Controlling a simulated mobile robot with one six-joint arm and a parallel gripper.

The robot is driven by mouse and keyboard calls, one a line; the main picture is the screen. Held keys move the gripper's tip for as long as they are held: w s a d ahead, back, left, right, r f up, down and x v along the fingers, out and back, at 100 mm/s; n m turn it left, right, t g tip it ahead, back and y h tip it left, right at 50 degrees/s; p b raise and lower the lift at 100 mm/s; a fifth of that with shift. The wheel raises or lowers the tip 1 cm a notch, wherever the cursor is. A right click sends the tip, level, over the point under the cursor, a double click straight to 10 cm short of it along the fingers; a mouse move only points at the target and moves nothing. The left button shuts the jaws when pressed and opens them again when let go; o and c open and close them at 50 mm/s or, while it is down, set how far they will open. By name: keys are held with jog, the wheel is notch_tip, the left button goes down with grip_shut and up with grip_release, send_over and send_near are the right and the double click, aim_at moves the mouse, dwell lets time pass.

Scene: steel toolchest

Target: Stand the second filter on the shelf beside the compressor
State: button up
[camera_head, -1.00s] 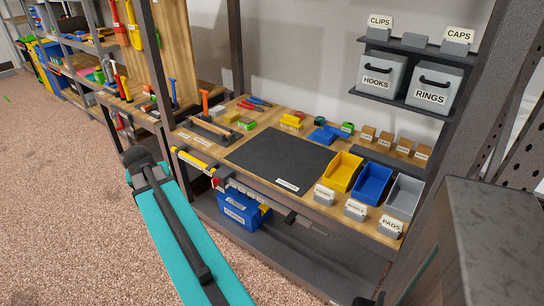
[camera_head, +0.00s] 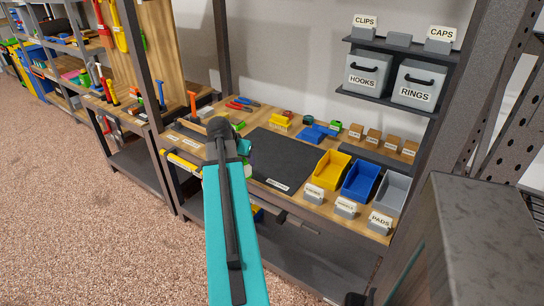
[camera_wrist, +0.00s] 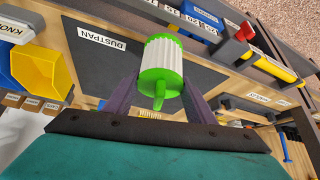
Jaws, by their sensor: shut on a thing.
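A white pleated filter with green end caps (camera_wrist: 163,62) is in the wrist view. My gripper (camera_wrist: 160,84) is shut on it, with one dark finger on each side. In the head view, my arm hides most of the gripper and filter, which are over the bench's front edge left of the dark mat. A blue box-like thing with a label (camera_wrist: 205,13) shows at the top of the wrist view; I cannot tell whether it is the compressor. The dark lower shelf (camera_head: 310,258) runs under the bench, its left part hidden by my arm.
The wooden bench holds a dark mat (camera_head: 283,150), a yellow bin (camera_head: 333,169), a blue bin (camera_head: 361,181) and a grey bin (camera_head: 393,190). Labelled holders line its front edge. A dark rack post (camera_head: 153,90) stands at left.

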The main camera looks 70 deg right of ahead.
jog(key=s+d+r+m+g, duration=0.1)
jog(key=s+d+m, duration=0.2)
jog(key=s, duration=0.9)
jog(key=shift+d+g, duration=0.4)
jog(key=shift+d, duration=0.45)
jog(key=shift+w, duration=0.1)
jog(key=p, duration=0.3)
send_over(259, 160)
jog(key=f, duration=0.1)
jog(key=shift+f, duration=0.2)
jog(key=shift+f+p, duration=0.35)
jog(key=shift+f, duration=1.4)
jog(key=shift+f, duration=0.2)
